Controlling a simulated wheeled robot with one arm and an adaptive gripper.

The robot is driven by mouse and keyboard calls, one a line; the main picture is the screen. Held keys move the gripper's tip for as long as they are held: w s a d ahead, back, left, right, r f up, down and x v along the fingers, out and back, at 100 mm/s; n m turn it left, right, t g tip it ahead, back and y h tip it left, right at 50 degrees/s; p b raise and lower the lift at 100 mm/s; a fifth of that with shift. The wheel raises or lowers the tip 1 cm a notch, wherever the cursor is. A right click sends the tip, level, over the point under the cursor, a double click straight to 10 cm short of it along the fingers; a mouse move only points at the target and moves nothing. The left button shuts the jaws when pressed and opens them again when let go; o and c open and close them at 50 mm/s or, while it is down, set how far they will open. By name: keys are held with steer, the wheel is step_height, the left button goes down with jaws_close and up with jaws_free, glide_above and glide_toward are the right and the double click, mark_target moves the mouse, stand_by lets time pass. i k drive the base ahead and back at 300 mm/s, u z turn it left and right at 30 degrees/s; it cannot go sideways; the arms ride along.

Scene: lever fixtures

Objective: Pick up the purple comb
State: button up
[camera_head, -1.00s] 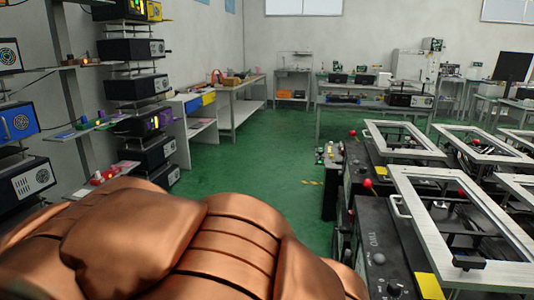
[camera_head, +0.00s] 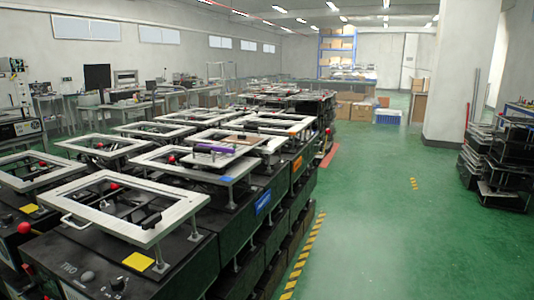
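A small purple item (camera_head: 204,147), possibly the purple comb, lies on a white-framed fixture (camera_head: 190,159) in the middle of the rows. It is too small to make out teeth. A dark item lies just right of it on the same fixture. My gripper is not in view.
Rows of black machines with white frames and red knobs fill the left and middle; the nearest frame (camera_head: 130,206) is close. A green floor aisle (camera_head: 370,220) with yellow-black tape is clear at right. Stacked black units (camera_head: 497,165) stand by a pillar (camera_head: 459,80).

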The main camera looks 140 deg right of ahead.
mark_target(230, 152)
steer(key=z, duration=1.9)
steer(key=i, duration=1.15)
steer(key=z, duration=2.7)
